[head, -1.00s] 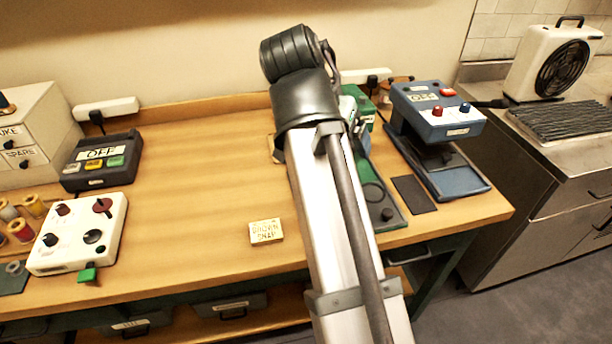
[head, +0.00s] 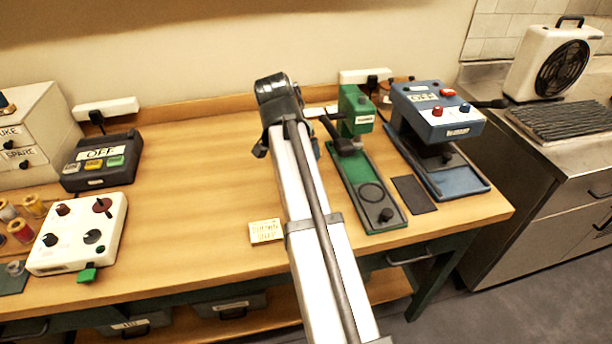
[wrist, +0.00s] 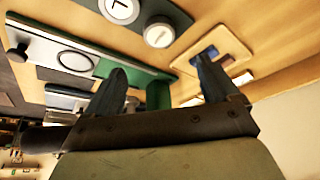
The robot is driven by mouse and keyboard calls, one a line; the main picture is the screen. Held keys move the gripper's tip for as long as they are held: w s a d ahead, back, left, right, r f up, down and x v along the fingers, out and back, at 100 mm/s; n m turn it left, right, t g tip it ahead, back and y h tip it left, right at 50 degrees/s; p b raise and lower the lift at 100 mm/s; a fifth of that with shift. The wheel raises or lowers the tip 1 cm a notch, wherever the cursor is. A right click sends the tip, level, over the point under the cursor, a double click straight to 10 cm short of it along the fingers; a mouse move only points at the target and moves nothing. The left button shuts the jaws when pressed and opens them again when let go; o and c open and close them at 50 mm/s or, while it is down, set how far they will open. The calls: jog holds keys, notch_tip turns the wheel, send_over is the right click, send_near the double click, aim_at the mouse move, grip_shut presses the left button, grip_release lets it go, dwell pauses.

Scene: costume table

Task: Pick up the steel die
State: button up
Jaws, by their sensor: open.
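Two pale, round-topped metallic pieces show at the top of the wrist view. One (wrist: 119,9) is cut by the frame edge and bears a dark L-like mark; the other (wrist: 159,32) stands beside it with a fainter mark. I cannot tell which is the steel die. In the head view my arm hides them. My gripper (wrist: 160,67) is open and empty, with its two dark fingers apart. The second round piece appears beyond the gap between the fingertips, not between them. In the head view the gripper is mostly hidden behind my arm.
The green press (head: 357,112) stands right of my arm, its base plate also in the wrist view (wrist: 40,42). A wooden plate with a blue inset (wrist: 213,50) lies near one finger. A blue press (head: 437,112) and small sign (head: 265,231) are nearby. The table's left-centre is clear.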

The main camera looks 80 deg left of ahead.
jog(key=x, duration=0.6)
jog(key=shift+s+d+x, duration=0.1)
jog(key=shift+s+x, duration=0.05)
jog(key=shift+x, duration=1.15)
jog(key=shift+s+d+x, duration=0.1)
jog(key=shift+x, duration=1.15)
jog(key=shift+f, duration=0.15)
jog(key=shift+c, duration=0.4)
jog(key=c, duration=1.3)
